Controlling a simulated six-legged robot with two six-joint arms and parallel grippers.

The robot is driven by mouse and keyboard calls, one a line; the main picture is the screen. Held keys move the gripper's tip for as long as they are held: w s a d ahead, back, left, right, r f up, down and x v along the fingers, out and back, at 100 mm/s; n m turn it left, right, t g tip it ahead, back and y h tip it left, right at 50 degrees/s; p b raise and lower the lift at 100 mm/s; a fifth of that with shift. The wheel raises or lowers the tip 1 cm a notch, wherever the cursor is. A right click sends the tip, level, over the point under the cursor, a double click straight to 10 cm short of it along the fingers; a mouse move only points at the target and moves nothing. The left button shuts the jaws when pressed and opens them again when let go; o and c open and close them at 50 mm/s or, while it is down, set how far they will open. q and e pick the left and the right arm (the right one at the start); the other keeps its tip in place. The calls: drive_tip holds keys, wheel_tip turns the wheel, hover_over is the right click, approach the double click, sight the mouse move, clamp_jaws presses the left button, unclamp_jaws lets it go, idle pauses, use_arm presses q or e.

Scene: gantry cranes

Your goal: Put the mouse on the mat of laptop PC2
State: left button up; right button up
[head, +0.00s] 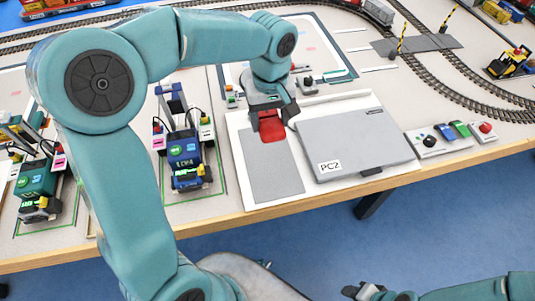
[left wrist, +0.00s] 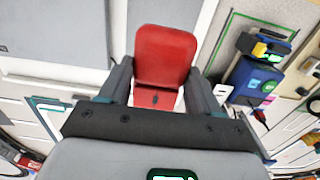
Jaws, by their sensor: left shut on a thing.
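My left gripper (head: 269,112) is shut on the red mouse (head: 272,130), which also shows between the fingers in the left wrist view (left wrist: 166,55). The mouse is over the far end of the grey mat (head: 277,178); whether it touches the mat I cannot tell. The closed grey laptop PC2 (head: 365,145) lies right of the mat on the same white board. In the left wrist view the mat (left wrist: 160,12) shows beyond the mouse and the laptop (left wrist: 60,22) at upper left. My right gripper (head: 366,291) is at the bottom edge, partly cut off, away from the table.
Model gantry cranes (head: 187,160) stand left of the mat. Railway tracks (head: 480,85) curve across the back right. The table's front edge (head: 300,205) runs just in front of the board.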

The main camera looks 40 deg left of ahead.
use_arm(q)
hover_over(269, 159)
wheel_tip(269, 159, down, 8)
drive_tip(key=shift+w+f+b, duration=0.1)
drive_tip(key=shift+f+b, duration=0.1)
drive_tip(key=shift+b, duration=0.15)
drive_tip(key=shift+f, duration=2.4)
drive_tip(key=shift+f+b, duration=0.2)
drive_tip(key=shift+b, duration=0.2)
drive_tip(key=o, duration=1.1)
drive_tip(key=shift+r, duration=0.1)
drive_tip(key=shift+r+p, duration=0.25)
drive_tip(key=shift+p, duration=0.15)
wheel_tip(269, 159, up, 12)
drive_tip(key=shift+f+p, duration=0.1)
drive_tip(key=shift+p, duration=0.35)
